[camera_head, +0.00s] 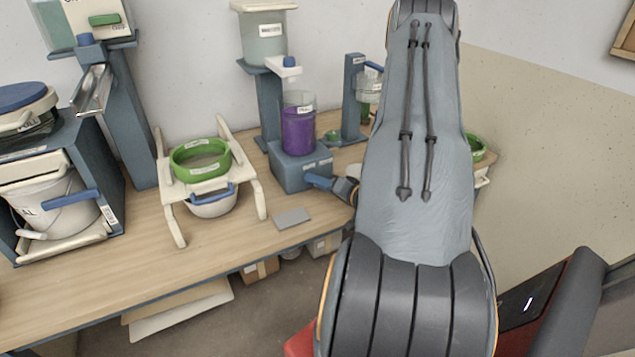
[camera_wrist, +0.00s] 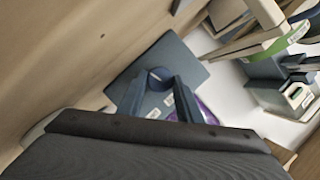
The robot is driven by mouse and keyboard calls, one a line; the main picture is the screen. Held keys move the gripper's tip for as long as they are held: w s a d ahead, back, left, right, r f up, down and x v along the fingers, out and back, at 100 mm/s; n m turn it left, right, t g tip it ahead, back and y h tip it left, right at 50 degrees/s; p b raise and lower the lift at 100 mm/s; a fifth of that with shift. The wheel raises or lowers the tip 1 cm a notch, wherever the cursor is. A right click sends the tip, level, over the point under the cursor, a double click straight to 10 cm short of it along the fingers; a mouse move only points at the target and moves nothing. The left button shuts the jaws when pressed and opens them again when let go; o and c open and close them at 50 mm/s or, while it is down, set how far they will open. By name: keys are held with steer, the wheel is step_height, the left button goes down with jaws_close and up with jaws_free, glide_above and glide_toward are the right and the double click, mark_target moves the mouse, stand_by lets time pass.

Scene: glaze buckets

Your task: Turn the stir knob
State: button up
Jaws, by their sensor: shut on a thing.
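The stir knob (camera_wrist: 160,74) is a round dark blue knob on the front of the blue-grey stirrer base (camera_head: 296,172). A clear container of purple glaze (camera_head: 299,130) stands on that base. My gripper (camera_head: 314,180) reaches in from the right, at the front of the base, with its blue fingertips against it. In the wrist view my gripper (camera_wrist: 160,82) has one finger on each side of the knob and is shut on it. In the head view the knob is hidden by the fingers.
A white stand (camera_head: 168,212) with a green-rimmed sieve (camera_head: 200,160) over a white bowl (camera_head: 211,205) is left of the stirrer. A grey plate (camera_head: 292,218) lies on the wooden bench (camera_head: 110,270) near its front edge. A blue-framed bucket press (camera_head: 60,190) stands far left.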

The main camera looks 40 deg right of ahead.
steer(key=shift+d+m+t, duration=0.1)
steer(key=shift+m+t, duration=0.2)
steer(key=shift+m, duration=0.3)
steer(key=shift+y, duration=0.3)
steer(key=o, duration=1)
steer(key=shift+o, duration=0.2)
steer(key=shift+b+v, duration=0.9)
steer(key=shift+v, duration=3)
